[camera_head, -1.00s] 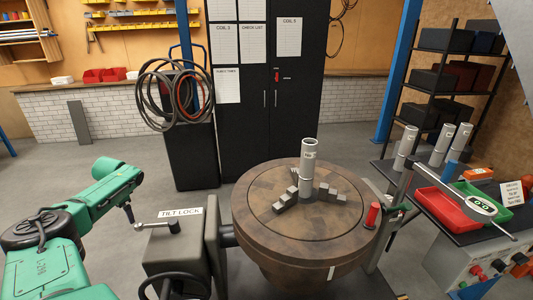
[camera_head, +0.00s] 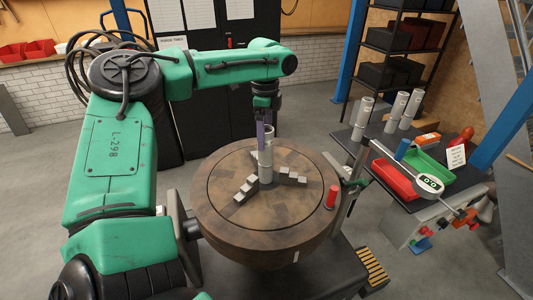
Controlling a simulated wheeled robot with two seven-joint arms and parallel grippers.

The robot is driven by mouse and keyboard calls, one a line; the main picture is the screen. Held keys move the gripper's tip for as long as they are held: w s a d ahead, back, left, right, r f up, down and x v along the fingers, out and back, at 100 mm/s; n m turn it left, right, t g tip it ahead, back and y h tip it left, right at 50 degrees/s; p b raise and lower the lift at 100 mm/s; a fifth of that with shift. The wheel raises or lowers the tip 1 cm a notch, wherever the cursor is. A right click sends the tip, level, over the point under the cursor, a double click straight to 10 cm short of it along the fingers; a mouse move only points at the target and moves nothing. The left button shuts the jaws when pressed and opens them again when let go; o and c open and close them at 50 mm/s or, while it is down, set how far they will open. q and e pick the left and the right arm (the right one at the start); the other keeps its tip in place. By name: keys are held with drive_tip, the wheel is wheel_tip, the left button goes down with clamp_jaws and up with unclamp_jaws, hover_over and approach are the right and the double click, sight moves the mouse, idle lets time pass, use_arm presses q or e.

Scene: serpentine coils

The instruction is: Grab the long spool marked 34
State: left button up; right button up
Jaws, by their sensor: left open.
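A tall grey spool (camera_head: 266,165) stands upright at the centre of the round wooden turntable (camera_head: 225,215). Its marking is too small to read. Several similar grey spools, including this one (camera_head: 395,111), stand on the bench at the right; their markings are not readable either, so I cannot tell which is 34. My left gripper (camera_head: 265,132) reaches down from above at the top of the turntable spool. Its jaws are open and overlap the spool's top in the picture; I cannot tell whether they touch it. My right gripper is out of view.
Grey jaw blocks (camera_head: 290,178) surround the spool's base. The bench holds a red tray (camera_head: 392,178), a green tray (camera_head: 432,166) and a gauge (camera_head: 429,183). A dark cabinet (camera_head: 215,75) stands behind.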

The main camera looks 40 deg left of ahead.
sight(265, 151)
use_arm(q)
drive_tip(key=f+p, duration=0.1)
drive_tip(key=f, duration=0.1)
drive_tip(key=f+p, duration=0.1)
drive_tip(key=f, duration=0.1)
drive_tip(key=f+p, duration=0.1)
drive_tip(key=f, duration=0.1)
drive_tip(key=shift+w+a+f, duration=0.1)
drive_tip(key=shift+w+f, duration=0.1)
drive_tip(key=shift+w, duration=0.05)
drive_tip(key=shift+a+f, duration=0.1)
drive_tip(key=shift+f, duration=0.15)
drive_tip(key=shift+w+r, duration=0.1)
clamp_jaws()
